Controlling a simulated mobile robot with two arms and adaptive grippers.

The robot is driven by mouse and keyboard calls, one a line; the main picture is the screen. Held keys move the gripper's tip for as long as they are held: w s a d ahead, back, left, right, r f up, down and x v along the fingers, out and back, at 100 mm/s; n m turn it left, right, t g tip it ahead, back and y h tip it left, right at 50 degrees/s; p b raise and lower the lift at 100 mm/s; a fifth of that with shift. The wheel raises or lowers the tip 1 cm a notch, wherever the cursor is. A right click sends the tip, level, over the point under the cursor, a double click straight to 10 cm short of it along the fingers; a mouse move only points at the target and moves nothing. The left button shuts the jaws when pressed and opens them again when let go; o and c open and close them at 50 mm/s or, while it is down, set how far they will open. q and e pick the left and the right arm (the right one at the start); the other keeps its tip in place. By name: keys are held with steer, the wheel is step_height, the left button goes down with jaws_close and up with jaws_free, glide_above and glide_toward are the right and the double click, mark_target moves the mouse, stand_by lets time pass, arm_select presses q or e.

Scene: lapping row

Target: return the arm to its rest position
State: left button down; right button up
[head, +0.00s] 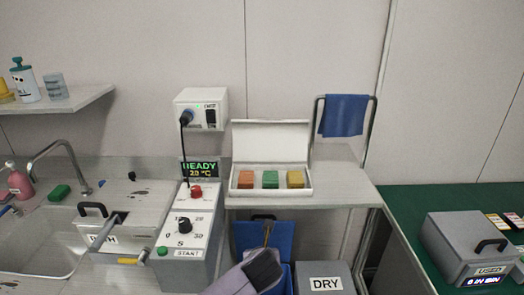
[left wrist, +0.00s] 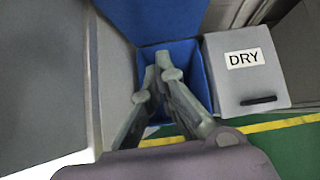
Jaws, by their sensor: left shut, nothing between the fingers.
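My left arm comes in at the bottom centre of the head view. My left gripper (head: 267,234) points away from me, in front of a blue bin (head: 282,234). In the left wrist view the fingers of this gripper (left wrist: 163,60) meet at the tips and are shut with nothing between them. They show over the open blue bin (left wrist: 188,48). I cannot tell how far above the bin they are. My right gripper is in neither view.
A grey box marked DRY (head: 341,284) stands right of the bin. Above is a shelf (head: 345,190) with an open white case (head: 270,142) of coloured blocks. A control box (head: 186,240) and sink (head: 40,240) are left. A USED box (head: 465,250) stands right.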

arm_select(q)
steer(key=s+a+f+n+g+h, duration=0.1)
steer(key=s+a+f+n+g, duration=0.15)
steer(key=s+n, duration=0.55)
steer(key=s+a+f+n+g+h, duration=0.1)
steer(key=s+a+f+n, duration=0.3)
steer(key=s+n, duration=0.4)
steer(key=s+a+n+g+y, duration=0.2)
steer(key=s+a+n, duration=1.2)
steer(key=s+n, duration=0.4)
step_height(320, 180, down, 28)
steer(key=s+g, duration=0.2)
steer(key=s+a+f, duration=0.3)
steer(key=s+f, duration=1.1)
steer(key=s, duration=0.2)
steer(key=shift+f+m+g, duration=0.2)
steer(key=shift+m+g, duration=0.15)
steer(key=shift+m, duration=0.05)
